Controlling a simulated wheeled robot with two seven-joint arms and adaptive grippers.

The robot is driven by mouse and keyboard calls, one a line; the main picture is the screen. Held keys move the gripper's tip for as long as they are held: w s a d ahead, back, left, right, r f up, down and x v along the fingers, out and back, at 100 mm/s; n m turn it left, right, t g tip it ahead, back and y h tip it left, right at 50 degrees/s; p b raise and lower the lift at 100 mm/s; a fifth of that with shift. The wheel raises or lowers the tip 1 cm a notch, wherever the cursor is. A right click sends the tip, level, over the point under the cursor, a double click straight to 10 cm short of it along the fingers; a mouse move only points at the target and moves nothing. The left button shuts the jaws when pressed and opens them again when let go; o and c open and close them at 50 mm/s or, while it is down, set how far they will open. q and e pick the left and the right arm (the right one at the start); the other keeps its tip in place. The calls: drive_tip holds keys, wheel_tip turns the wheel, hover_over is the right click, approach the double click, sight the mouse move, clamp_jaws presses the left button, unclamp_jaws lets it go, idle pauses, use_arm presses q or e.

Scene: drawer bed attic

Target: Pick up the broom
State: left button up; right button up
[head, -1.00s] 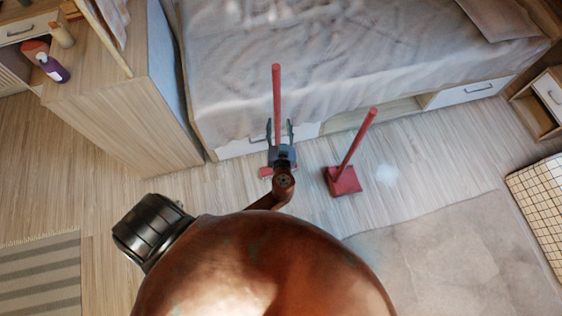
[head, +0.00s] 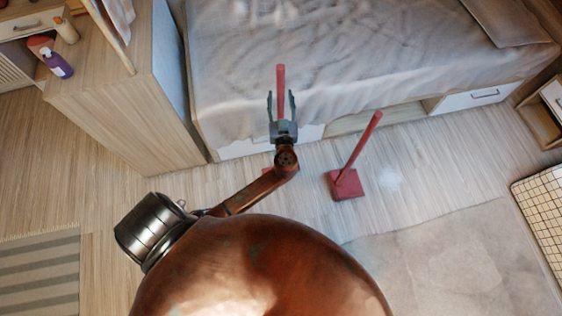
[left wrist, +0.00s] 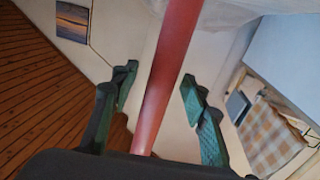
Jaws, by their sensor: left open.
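The broom's red handle (head: 281,76) stands upright in front of the bed; its base is mostly hidden behind my arm. My left gripper (head: 280,98) is open, with one finger on each side of the handle. In the left wrist view the red handle (left wrist: 171,65) runs between the two green fingers of the gripper (left wrist: 158,82), with a gap on both sides. My right gripper is not in view.
A red dustpan-like piece with a long tilted handle (head: 347,184) stands on the floor to the right. The bed (head: 330,60) with drawers is just behind the broom. A wooden cabinet (head: 105,110) stands at left. Floor between the rug and bed is mostly clear.

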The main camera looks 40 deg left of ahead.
use_arm(q)
drive_tip(key=shift+c, duration=0.6)
clamp_jaws()
drive_tip(key=shift+r, duration=0.15)
